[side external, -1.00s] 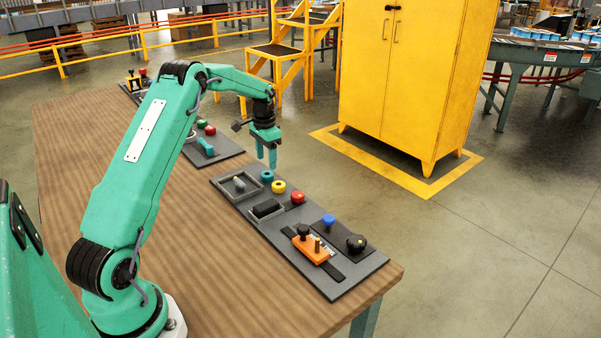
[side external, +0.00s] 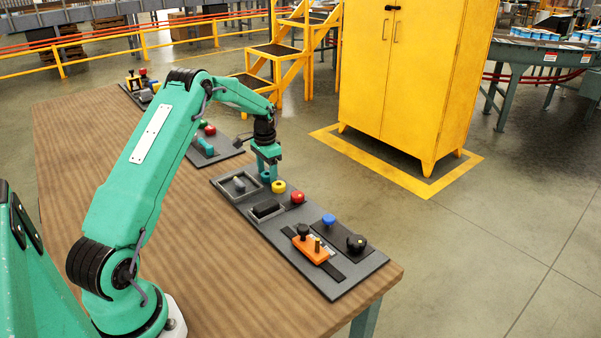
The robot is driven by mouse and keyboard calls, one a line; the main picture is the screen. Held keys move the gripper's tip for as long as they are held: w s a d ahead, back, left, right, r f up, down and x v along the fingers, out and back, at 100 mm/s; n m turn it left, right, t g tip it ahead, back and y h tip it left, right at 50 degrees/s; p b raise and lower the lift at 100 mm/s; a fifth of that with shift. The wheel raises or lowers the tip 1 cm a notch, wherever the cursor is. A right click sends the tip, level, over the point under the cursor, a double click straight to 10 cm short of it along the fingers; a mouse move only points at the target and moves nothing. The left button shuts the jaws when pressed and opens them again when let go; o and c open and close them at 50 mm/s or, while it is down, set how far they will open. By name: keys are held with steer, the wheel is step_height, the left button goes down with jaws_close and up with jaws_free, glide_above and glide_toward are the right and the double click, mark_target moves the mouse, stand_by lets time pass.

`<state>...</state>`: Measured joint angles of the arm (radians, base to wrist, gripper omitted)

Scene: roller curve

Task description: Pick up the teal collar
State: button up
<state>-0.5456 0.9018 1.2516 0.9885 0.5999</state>
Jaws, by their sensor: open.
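The teal collar (side external: 266,177) sits at the far end of the near grey board (side external: 350,277), beside the yellow ring. My gripper (side external: 268,173) points straight down over it, with its fingertips low at the collar and partly covering it. The gripper is open. Its fingers are close in colour to the collar, so I cannot tell whether they touch it.
Close by on the board are a yellow ring (side external: 279,187), a red knob (side external: 298,197) and a grey tray (side external: 231,195) with a small grey piece. An orange block (side external: 310,248) and a blue knob (side external: 329,220) stand nearer. Bare wood lies left of the board.

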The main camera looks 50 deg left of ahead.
steer(key=c, duration=1.1)
steer(key=shift+o, duration=0.2)
steer(key=shift+r, duration=0.2)
steer(key=shift+r, duration=0.5)
steer(key=r, duration=0.3)
steer(key=shift+d+r, duration=0.15)
steer(key=shift+d, duration=0.15)
steer(key=d+r, duration=0.6)
steer(key=d, duration=0.5)
steer(key=shift+r, duration=0.2)
steer(key=shift+d, duration=0.1)
